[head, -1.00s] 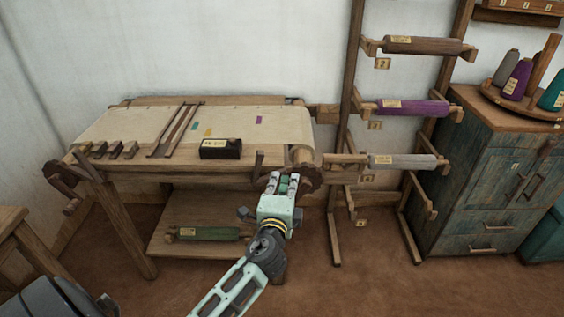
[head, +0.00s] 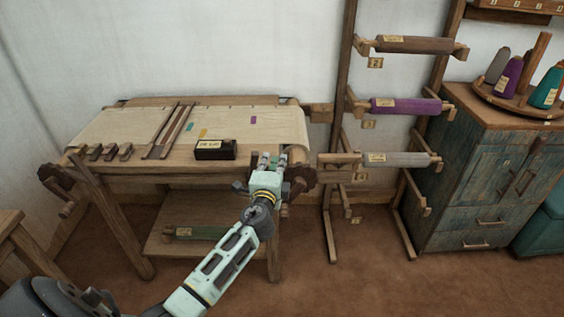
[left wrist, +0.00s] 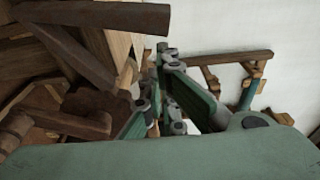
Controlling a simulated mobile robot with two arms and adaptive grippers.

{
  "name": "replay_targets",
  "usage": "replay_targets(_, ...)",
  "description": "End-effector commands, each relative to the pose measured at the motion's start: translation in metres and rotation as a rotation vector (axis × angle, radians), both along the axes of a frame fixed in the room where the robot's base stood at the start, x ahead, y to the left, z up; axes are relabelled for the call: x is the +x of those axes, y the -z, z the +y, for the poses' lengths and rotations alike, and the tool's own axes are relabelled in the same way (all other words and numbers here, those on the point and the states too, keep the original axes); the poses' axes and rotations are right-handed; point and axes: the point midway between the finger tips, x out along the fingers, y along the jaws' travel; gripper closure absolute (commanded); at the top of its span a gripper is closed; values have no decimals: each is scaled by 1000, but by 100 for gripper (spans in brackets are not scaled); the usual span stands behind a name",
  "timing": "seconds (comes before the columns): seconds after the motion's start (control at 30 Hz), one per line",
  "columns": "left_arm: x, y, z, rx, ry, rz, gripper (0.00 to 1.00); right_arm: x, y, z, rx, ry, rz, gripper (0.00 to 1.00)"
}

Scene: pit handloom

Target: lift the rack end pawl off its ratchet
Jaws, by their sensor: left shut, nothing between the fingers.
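The loom's wooden frame (head: 180,162) carries a pale cloth (head: 100,124). A dark wooden ratchet wheel (head: 303,178) sits at its right front end, partly covered by my left gripper (head: 271,161). That gripper is shut and empty beside the wheel, fingers pointing toward the loom. My right gripper is out of view.
A black labelled box (head: 215,150) and several small wooden blocks (head: 110,153) lie on the loom's front. A rack with a purple roller (head: 405,106) and a grey roller (head: 396,159) stands right of it. A cabinet (head: 490,190) is farther right. Floor in front is bare.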

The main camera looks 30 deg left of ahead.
Motion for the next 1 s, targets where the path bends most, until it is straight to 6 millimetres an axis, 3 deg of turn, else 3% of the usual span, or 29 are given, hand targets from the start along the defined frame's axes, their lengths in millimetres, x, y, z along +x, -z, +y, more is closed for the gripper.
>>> replay_targets(1.0,-12,-4,15,-72,0,-43,100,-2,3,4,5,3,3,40)
